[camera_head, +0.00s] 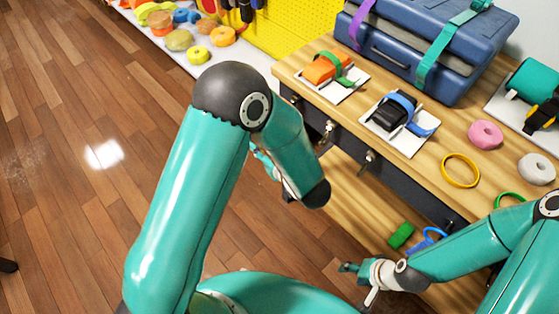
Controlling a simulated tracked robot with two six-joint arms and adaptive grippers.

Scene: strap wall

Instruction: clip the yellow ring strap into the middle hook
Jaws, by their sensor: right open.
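The yellow ring strap (444,172) lies flat on the wooden bench top, right of the middle, with nothing holding it. Metal hooks show along the dark front of the bench, one (328,132) further left and another (368,160) nearer the ring. I cannot tell which is the middle one. My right gripper (357,283) is open and empty, low in front of the bench and well away from the ring. My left gripper (264,160) is mostly hidden behind my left arm, left of the hooks; its jaws cannot be made out.
A pink roll (486,134) and a white roll (537,168) lie near the ring. A blue case (405,50) with straps and white plates with buckled straps stand behind. Green (401,235) and blue pieces lie below the bench top, near my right arm. Open wooden floor is at left.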

